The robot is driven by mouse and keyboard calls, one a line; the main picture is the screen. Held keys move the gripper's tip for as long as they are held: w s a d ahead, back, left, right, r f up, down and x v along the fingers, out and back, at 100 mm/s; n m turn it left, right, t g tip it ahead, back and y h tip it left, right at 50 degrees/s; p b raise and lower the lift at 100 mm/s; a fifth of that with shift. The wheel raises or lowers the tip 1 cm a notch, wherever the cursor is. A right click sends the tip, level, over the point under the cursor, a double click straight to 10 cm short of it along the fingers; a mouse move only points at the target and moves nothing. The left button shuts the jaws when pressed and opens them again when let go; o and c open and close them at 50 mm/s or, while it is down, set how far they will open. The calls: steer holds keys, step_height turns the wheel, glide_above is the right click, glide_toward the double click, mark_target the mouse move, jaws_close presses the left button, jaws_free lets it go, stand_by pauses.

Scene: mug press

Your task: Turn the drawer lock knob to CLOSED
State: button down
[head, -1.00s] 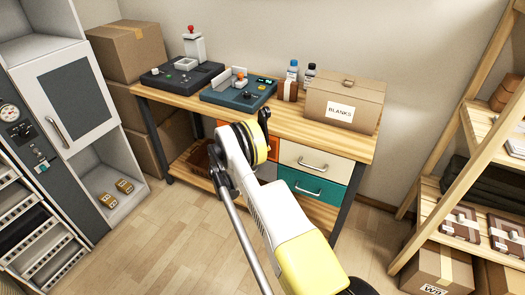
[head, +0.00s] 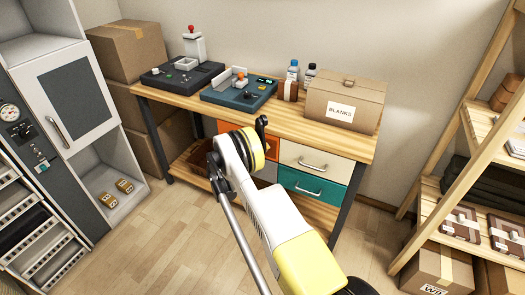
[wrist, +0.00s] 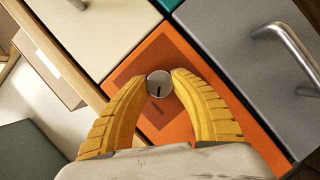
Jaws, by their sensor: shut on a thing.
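The drawer lock knob (wrist: 159,84) is a small round silver knob with a dark pointer line, on the orange drawer front (wrist: 178,125). In the wrist view, the line runs from near the knob's middle toward the picture bottom. My gripper (wrist: 160,82) has its two yellow ribbed fingers closed on opposite sides of the knob. Marks on the orange front are too small to read. In the head view, the orange drawer (head: 228,127) is partly covered by my arm, and the knob is hidden.
A grey drawer with a bar handle (wrist: 285,45) and a cream drawer (wrist: 95,30) adjoin the orange front. On the wooden workbench (head: 300,138) stand a BLANKS box (head: 345,100), bottles and two dark machines. A wooden shelf (head: 460,130) stands at right.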

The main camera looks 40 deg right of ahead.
steer(key=c, duration=1)
jaws_free()
steer(key=shift+s+d, duration=0.1)
steer(key=shift+d, duration=0.05)
steer(key=v, duration=1.2)
